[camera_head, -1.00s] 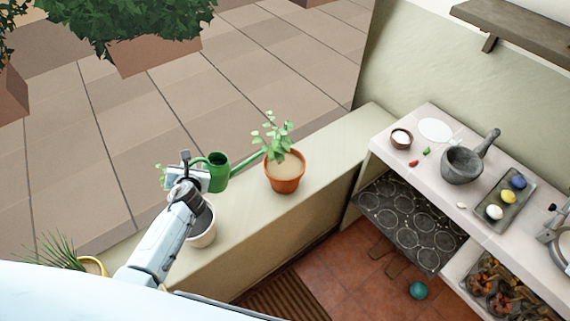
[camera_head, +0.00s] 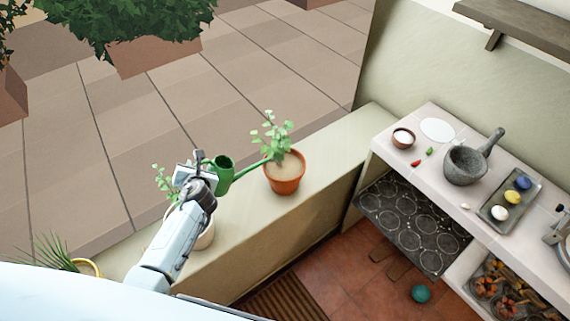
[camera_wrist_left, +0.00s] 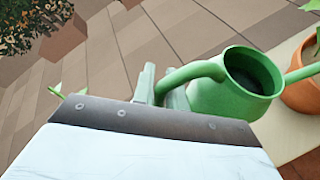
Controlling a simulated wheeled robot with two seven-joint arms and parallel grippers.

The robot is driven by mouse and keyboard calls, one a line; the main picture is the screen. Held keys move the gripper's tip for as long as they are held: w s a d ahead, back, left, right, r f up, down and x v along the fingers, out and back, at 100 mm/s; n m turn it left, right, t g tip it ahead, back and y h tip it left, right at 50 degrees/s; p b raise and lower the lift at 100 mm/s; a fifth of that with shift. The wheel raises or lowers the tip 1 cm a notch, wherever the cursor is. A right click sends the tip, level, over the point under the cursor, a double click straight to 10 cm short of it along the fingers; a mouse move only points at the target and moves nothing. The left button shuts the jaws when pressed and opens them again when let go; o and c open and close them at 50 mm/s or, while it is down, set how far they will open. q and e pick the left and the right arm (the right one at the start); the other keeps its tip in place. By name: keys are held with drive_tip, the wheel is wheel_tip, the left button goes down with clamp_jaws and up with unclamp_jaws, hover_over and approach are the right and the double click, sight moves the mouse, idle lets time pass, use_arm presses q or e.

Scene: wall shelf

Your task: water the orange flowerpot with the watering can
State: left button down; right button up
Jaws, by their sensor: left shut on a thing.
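The green watering can (camera_head: 223,175) is in my left gripper (camera_head: 198,168), which is shut on its handle. In the left wrist view the can (camera_wrist_left: 232,98) shows its round open top, dark inside, and the gripper fingers (camera_wrist_left: 160,88) at the handle. The can is tilted, and its spout points right toward the orange flowerpot (camera_head: 285,180). The spout tip is at the left side of the pot near its rim; whether it touches cannot be told. The pot stands upright on the ledge with a leafy green plant and light brown soil. My right gripper is not in view.
A white pot (camera_head: 204,237) stands on the ledge (camera_head: 262,222), partly hidden by my left arm. A yellow pot (camera_head: 88,267) with a spiky plant is at the far left. At right is a counter (camera_head: 415,180) with a mortar (camera_head: 465,166) and a tray (camera_head: 497,212).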

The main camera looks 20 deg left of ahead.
use_arm(q)
drive_tip(key=shift+a, duration=0.1)
drive_tip(key=shift+w+d, duration=0.1)
drive_tip(key=shift+d, duration=0.1)
drive_tip(key=shift+w+d+f+b, duration=0.1)
drive_tip(key=shift+d+f+b, duration=0.05)
drive_tip(key=shift+b, duration=0.25)
idle(0.5)
drive_tip(key=shift+w+d+r+m, duration=0.2)
drive_tip(key=shift+m, duration=0.1)
drive_tip(key=shift+w+d+r, duration=0.1)
idle(0.3)
